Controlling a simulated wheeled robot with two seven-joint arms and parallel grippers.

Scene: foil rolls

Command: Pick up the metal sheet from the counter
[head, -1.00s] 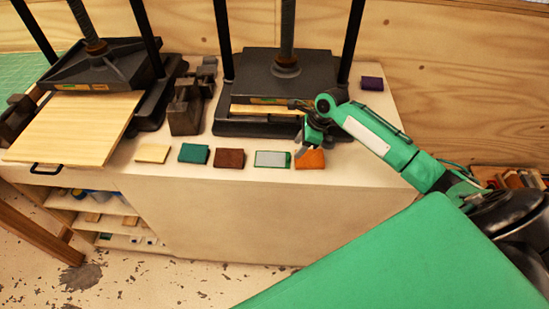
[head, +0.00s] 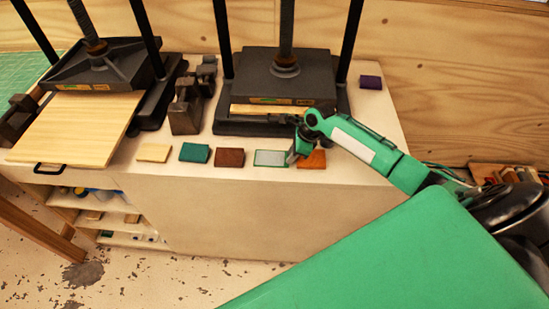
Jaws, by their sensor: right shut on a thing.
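The metal sheet (head: 269,158) is a flat, pale grey rectangle with a green border. It lies at the front of the counter (head: 250,205), between a brown block and an orange block. My right gripper (head: 292,158) points down at the sheet's right end and is shut on it. The fingertips are small here and partly cover that end. I cannot tell whether the sheet is lifted off the counter. My left gripper is not in view.
The orange block (head: 316,160) is close to the right of my gripper. A brown block (head: 230,157), a teal block (head: 194,153) and a yellow block (head: 154,152) lie to the left. A black press (head: 290,85) stands just behind, and a purple block (head: 371,82) lies at the back right.

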